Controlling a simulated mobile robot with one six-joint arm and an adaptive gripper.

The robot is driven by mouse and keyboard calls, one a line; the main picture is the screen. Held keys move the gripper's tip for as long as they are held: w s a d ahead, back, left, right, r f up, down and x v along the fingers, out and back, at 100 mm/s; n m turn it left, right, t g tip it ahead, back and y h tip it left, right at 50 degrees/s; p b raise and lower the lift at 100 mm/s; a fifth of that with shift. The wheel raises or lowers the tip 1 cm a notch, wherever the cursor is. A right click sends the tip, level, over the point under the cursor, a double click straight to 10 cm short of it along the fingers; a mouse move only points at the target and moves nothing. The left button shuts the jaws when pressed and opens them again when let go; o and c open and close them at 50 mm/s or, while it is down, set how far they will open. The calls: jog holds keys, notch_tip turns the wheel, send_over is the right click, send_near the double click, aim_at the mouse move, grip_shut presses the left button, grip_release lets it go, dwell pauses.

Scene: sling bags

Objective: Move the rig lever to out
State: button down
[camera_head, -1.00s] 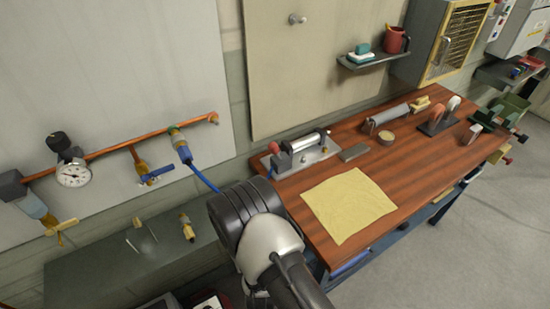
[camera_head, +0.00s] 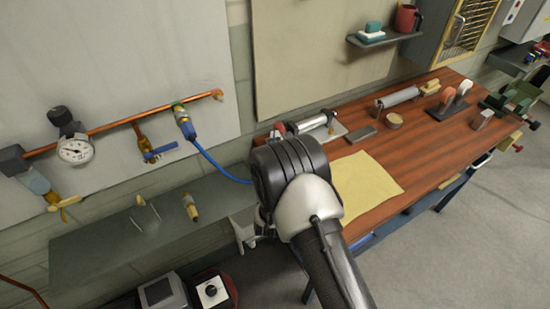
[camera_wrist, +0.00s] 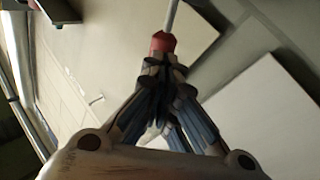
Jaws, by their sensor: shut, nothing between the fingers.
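The rig (camera_head: 318,123) stands at the back left corner of the wooden bench (camera_head: 425,150), with a bright metal cylinder on a grey base. My arm hides its left and lower part in the head view. A lever with a red end (camera_wrist: 163,42) on a pale metal rod shows at the top of the wrist view. My gripper (camera_wrist: 164,72) is shut and empty, its fingertips right at the red end. I cannot tell whether they touch it. In the head view my gripper is mostly hidden behind my arm.
A yellow cloth (camera_head: 370,188) lies on the bench beside my arm. A grey block (camera_head: 358,134), a round tin (camera_head: 394,121) and a roller (camera_head: 398,96) lie farther right. A blue hose (camera_head: 215,165) runs from the wall pipe behind my arm. A low grey shelf (camera_head: 110,240) is at left.

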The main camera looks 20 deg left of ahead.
jog(key=shift+x, duration=0.8)
jog(key=shift+w+d+r+m, duration=0.15)
jog(key=shift+r+m, duration=0.05)
jog(key=shift+m, duration=0.2)
